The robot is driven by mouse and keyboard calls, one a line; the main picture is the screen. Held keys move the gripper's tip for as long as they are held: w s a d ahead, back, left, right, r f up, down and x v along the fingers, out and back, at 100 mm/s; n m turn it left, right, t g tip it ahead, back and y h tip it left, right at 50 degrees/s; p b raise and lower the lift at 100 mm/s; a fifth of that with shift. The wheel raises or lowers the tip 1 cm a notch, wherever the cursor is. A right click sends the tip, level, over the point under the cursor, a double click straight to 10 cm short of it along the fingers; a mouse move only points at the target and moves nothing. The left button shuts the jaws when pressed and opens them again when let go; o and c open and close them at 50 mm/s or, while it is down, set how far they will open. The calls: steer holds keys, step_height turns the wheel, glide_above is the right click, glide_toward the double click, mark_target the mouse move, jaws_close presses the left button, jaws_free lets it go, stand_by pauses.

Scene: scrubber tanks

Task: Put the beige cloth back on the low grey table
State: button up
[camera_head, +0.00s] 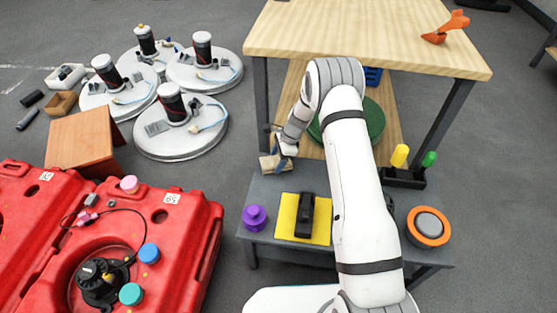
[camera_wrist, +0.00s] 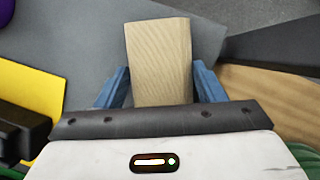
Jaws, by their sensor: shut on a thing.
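My gripper (camera_head: 283,153) is over the left back part of the low grey table (camera_head: 265,187). It is shut on the beige cloth (camera_head: 272,163), a small folded block. In the wrist view the cloth (camera_wrist: 160,58) stands out between the two blue fingers (camera_wrist: 160,88), with grey table surface (camera_wrist: 85,45) behind it. Whether the cloth touches the table top or hangs just above it cannot be told.
The grey table also holds a purple knob (camera_head: 254,217), a yellow pad (camera_head: 289,217) with a black object, and an orange-grey disc (camera_head: 429,226). A wooden table (camera_head: 350,35) stands behind. Red tanks (camera_head: 195,230) are at left.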

steer(key=shift+f, duration=0.15)
steer(key=o, duration=1)
steer(key=shift+c, duration=0.2)
steer(key=p+v, duration=0.4)
steer(key=v, duration=0.8)
steer(key=shift+r, duration=0.2)
